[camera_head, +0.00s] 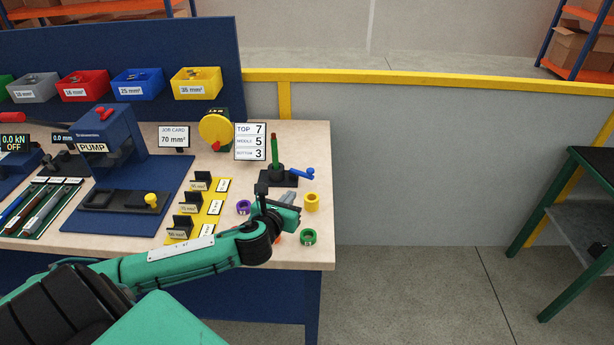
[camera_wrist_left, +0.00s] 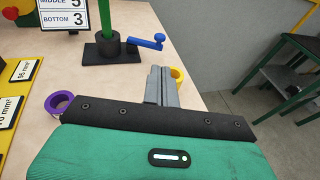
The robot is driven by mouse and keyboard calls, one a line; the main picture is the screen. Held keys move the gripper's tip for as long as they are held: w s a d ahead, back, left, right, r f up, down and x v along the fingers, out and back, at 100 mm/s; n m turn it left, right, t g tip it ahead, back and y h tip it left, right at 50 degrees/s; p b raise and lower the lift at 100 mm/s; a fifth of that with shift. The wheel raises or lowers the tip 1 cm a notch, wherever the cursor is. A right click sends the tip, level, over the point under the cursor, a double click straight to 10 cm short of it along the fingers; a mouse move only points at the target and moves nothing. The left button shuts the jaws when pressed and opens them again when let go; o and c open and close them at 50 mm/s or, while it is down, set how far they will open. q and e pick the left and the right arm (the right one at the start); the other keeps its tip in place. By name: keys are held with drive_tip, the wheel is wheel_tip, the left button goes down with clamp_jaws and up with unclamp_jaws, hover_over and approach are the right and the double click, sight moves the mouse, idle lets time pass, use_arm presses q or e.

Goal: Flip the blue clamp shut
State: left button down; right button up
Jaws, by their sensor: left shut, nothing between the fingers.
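The blue clamp (camera_head: 303,173) is a small lever at the right end of a black base (camera_head: 268,180) that carries an upright green post (camera_head: 275,152). In the left wrist view the blue clamp (camera_wrist_left: 147,42) sticks out sideways to the right of the post's black collar. My left gripper (camera_head: 291,197) is just in front of the base, apart from the clamp. Its grey fingers show shut and empty in the left wrist view (camera_wrist_left: 161,82), pointing toward the clamp's right side. My right gripper is not in view.
Purple (camera_head: 243,207), yellow (camera_head: 311,202) and green (camera_head: 308,237) rings lie around my left gripper. A sign reading 7, 5, 3 (camera_head: 250,142) stands behind the post. The bench's right edge is close; open floor lies beyond.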

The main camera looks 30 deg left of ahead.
use_arm(q)
drive_tip(key=p, duration=0.3)
approach(309, 174)
drive_tip(key=x, duration=0.5)
drive_tip(key=shift+w+r, duration=0.3)
drive_tip(key=shift+w+a+f, duration=0.2)
drive_tip(key=shift+w+f, duration=0.05)
drive_tip(key=shift+w, duration=0.35)
drive_tip(key=shift+w+r+n+y, duration=0.1)
drive_tip(key=shift+w+n+y, duration=0.2)
drive_tip(key=shift+w+y, duration=0.15)
drive_tip(key=shift+w+r+n+p, duration=0.1)
drive_tip(key=shift+w+n+p, duration=0.2)
drive_tip(key=shift+p, duration=0.2)
drive_tip(key=shift+s+d+g+y, duration=0.1)
drive_tip(key=shift+g+y, duration=0.2)
drive_tip(key=shift+y, duration=0.15)
